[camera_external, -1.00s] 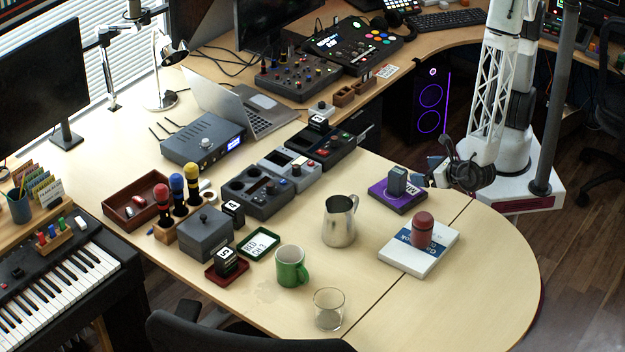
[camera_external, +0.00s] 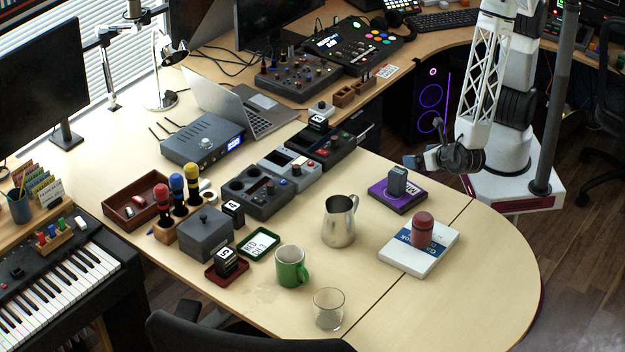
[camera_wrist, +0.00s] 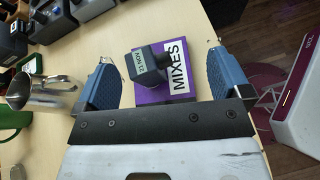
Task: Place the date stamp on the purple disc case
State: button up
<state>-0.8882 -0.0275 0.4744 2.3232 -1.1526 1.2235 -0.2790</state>
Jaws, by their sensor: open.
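The date stamp (camera_external: 397,183), a dark grey block-like piece, stands on the purple disc case (camera_external: 379,196) on the right part of the desk. In the wrist view the stamp (camera_wrist: 148,66) shows a "21 NOV" label and rests on the purple case (camera_wrist: 148,96), beside its white "MIXES" label. My gripper (camera_external: 420,162) is just beyond and to the right of the case, above desk level. In the wrist view my gripper (camera_wrist: 158,54) has its blue fingers wide apart, with stamp and case visible between them. Nothing is held, and the fingers appear clear of the stamp.
A metal pitcher (camera_external: 339,224) stands left of the case. A white book (camera_external: 402,258) with a red-brown jar (camera_external: 423,229) on it lies in front. A green mug (camera_external: 291,266) and a glass (camera_external: 328,308) stand nearer. Desk around the case is bare.

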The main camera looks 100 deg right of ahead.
jog(key=s+d+r+m+g+y, duration=0.2)
jog(key=s+d+r+m+y, duration=0.2)
jog(key=d+r+m, duration=0.7)
jog(key=s+d+r+m+g+y, duration=0.2)
jog(key=s+d+r+m+y, duration=0.2)
jog(key=d+r+m, duration=0.7)
jog(key=shift+s+d+r+m+g+y, duration=0.15)
jog(key=shift+d+r+m+g+y, duration=0.25)
jog(key=shift+r+m+y, duration=0.65)
